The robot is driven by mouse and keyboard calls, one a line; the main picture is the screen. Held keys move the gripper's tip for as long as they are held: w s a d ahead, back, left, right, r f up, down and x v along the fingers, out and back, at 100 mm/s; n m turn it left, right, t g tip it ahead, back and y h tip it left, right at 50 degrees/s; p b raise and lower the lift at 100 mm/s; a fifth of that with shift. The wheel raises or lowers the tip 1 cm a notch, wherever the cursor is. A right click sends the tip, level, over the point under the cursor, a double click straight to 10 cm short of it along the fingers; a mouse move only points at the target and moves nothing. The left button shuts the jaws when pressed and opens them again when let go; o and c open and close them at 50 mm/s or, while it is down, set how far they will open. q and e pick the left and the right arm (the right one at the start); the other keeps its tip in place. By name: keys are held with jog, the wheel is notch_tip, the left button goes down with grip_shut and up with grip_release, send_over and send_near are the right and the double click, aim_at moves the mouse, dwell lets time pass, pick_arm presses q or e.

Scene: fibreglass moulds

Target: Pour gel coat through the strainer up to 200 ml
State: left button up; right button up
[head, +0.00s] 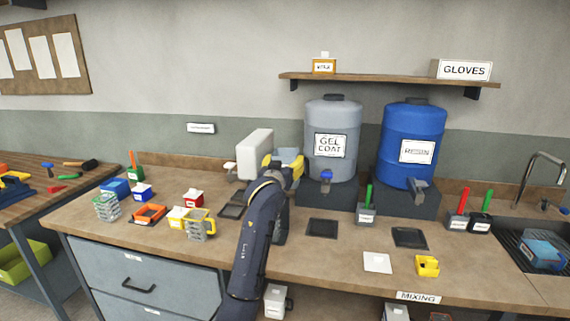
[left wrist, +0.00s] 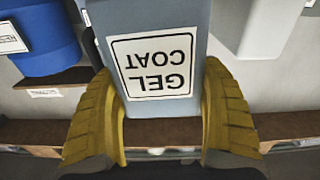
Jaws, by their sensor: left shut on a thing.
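The grey gel coat drum (head: 345,170) stands on a dark stand at the back of the bench, with a blue tap (head: 326,178) at its lower front. Its labelled front (left wrist: 200,15) appears inverted between my yellow fingers in the left wrist view. My left gripper (head: 286,164) is just left of the drum in the head view, its fingers spread around a thing I cannot make out. I cannot tell which item is the strainer. My right gripper is out of view.
A blue resin drum (head: 405,125) stands right of the gel coat. A white box-like object (head: 252,150) is behind my gripper. Dark pads (head: 322,228) lie before the drums. A yellow container (head: 427,266) is front right, and a sink (head: 515,240) is far right.

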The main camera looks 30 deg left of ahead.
pick_arm(q)
jog(key=shift+d+r+n, duration=0.1)
jog(key=shift+r+n, duration=0.25)
jog(key=shift+n, duration=0.35)
jog(key=shift+f+n, duration=0.6)
jog(key=shift+n, duration=0.4)
jog(key=shift+f+n, duration=0.9)
jog(key=shift+f, duration=0.6)
dwell(0.7)
jog(key=shift+f+n, duration=0.1)
jog(key=shift+n, duration=0.8)
jog(key=shift+a, duration=0.2)
jog(key=shift+r+n, duration=0.6)
jog(key=shift+n, duration=0.2)
jog(key=shift+s+a+n, duration=0.1)
jog(key=shift+n, duration=0.9)
jog(key=shift+a+r, duration=0.1)
jog(key=shift+a+r+n, duration=0.1)
jog(key=shift+r+n, duration=0.1)
jog(key=shift+n, duration=0.7)
